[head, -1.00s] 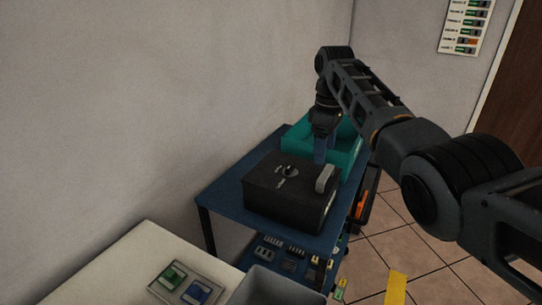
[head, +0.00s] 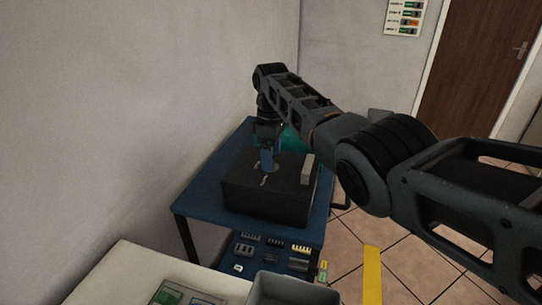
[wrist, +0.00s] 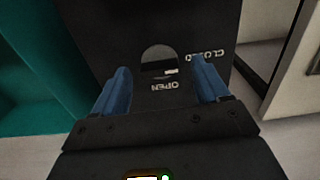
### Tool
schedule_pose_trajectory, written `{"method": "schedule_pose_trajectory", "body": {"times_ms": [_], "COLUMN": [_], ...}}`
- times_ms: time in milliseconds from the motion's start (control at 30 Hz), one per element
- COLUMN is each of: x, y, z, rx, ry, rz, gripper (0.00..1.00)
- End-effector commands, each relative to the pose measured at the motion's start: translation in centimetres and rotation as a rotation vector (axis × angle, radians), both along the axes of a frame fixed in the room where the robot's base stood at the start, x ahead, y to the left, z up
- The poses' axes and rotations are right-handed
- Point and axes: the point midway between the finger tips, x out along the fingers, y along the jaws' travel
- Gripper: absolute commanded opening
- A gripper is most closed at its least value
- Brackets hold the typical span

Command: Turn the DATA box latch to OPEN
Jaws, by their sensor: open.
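The black DATA box (head: 262,203) sits on the blue table, with a pale grey handle (head: 307,168) at its right end. In the wrist view, its dark top (wrist: 120,35) carries a round grey latch (wrist: 158,58) with a small white mark. The label OPEN (wrist: 168,86) is on the near side of the latch and CLOSED (wrist: 205,55) is to its right. My gripper (head: 268,170) points down over the box top and hides the latch in the head view. Its blue fingers are open, one on each side of the latch; contact cannot be told.
A teal bin (head: 291,140) stands behind the box and fills the left of the wrist view (wrist: 35,75). The blue table (head: 205,185) has a lower shelf with small parts (head: 272,255). A pale counter (head: 110,275) and grey bin (head: 290,287) are in front.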

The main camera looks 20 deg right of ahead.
Motion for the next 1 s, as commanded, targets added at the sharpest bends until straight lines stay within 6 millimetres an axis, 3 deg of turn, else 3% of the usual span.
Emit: {"method": "schedule_pose_trajectory", "body": {"times_ms": [400, 1000], "x": [-0.01, -0.03], "y": [0.00, 0.00], "z": [-0.94, -0.92], "rx": [0.000, 0.000], "ry": [0.000, 0.000], "rz": [0.000, 0.000], "gripper": [0.73, 0.18]}}
